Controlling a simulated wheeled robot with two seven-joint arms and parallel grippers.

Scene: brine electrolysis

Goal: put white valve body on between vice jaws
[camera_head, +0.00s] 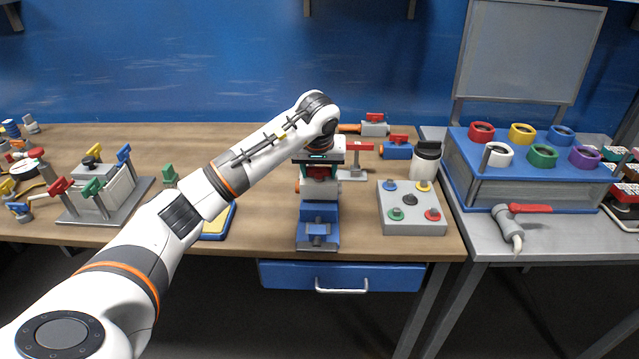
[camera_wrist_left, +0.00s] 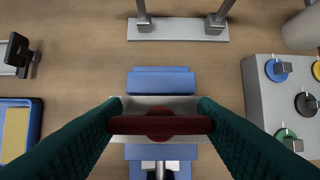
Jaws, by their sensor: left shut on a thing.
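My left gripper (camera_head: 320,170) is above the blue vice (camera_head: 318,238), with its arm reaching in from the left. In the left wrist view its two teal fingers (camera_wrist_left: 160,124) are shut on the dark red handle (camera_wrist_left: 160,125) of the white valve body (camera_wrist_left: 150,101). The pale body shows below the handle, over the blue vice (camera_wrist_left: 160,80). In the head view the gripper hides much of the valve, and I cannot tell whether the body rests between the jaws or hangs just above them. My right gripper is not in view.
A grey box with coloured knobs (camera_head: 412,226) stands right of the vice. Behind it are a dark-lidded cup (camera_head: 426,160) and valves with red handles (camera_head: 375,125). A blue-rimmed tray (camera_head: 216,234) lies left. A blue drawer (camera_head: 290,275) is under the bench edge.

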